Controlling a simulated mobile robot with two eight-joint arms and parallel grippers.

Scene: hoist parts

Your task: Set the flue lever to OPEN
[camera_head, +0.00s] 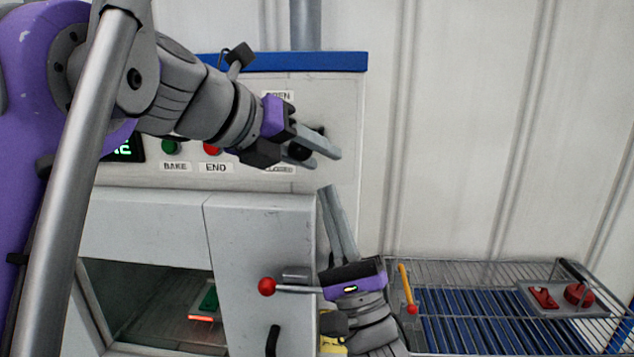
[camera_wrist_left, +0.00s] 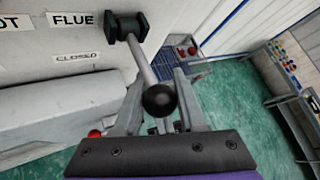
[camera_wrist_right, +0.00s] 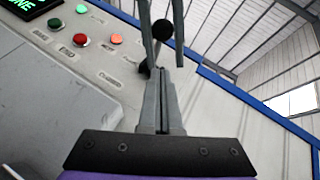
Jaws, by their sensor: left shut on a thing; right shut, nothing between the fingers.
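The flue lever shows in the left wrist view as a grey rod with a black ball knob (camera_wrist_left: 160,99) and a black pivot (camera_wrist_left: 128,25) on the panel; the knob also shows in the head view (camera_head: 299,151). My left gripper (camera_head: 325,153) is shut on the lever, its fingers either side of it near the knob. The CLOSED label (camera_head: 280,169) is below the gripper, and the OPEN label (camera_head: 279,95), partly covered, is above. Which label the lever points to is unclear. My right gripper (camera_head: 328,188) is shut and empty, just below the left one.
The green BAKE button (camera_head: 170,147) and red END button (camera_head: 211,148) are left of the lever. Below stands the oven door (camera_head: 255,240) with a red-knobbed handle (camera_head: 267,286) near my right wrist. A wire rack (camera_head: 460,265) with red parts is at right.

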